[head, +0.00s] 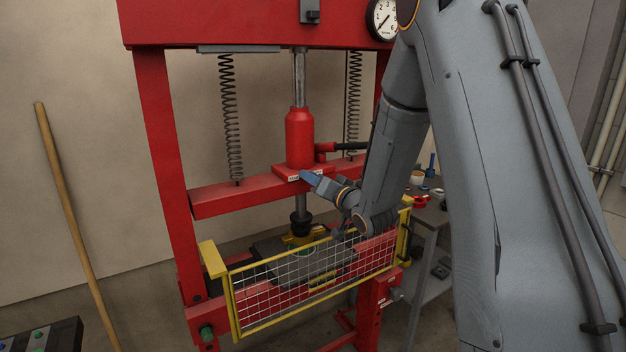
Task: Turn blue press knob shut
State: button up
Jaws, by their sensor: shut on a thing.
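The blue press knob (308,176) shows as a small blue piece at the foot of the red bottle jack (300,138), in front of the press's cross beam. A small label lies just left of it. My gripper (319,183) reaches it from the right and is shut on it. The fingers hide part of the knob, and its turn angle cannot be told.
The red press frame (160,160) stands around the jack, with coil springs (230,120) on either side. A yellow mesh guard (310,280) is below my gripper. A gauge (382,19) is at the top. A side table (432,212) with small items stands behind my arm. A wooden pole (75,220) leans at the left.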

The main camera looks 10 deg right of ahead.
jog(key=shift+f+m, duration=0.1)
jog(key=shift+m, duration=0.9)
jog(key=o, duration=1)
jog(key=b+v, duration=0.2)
jog(key=v, duration=0.6)
jog(key=shift+w, duration=0.1)
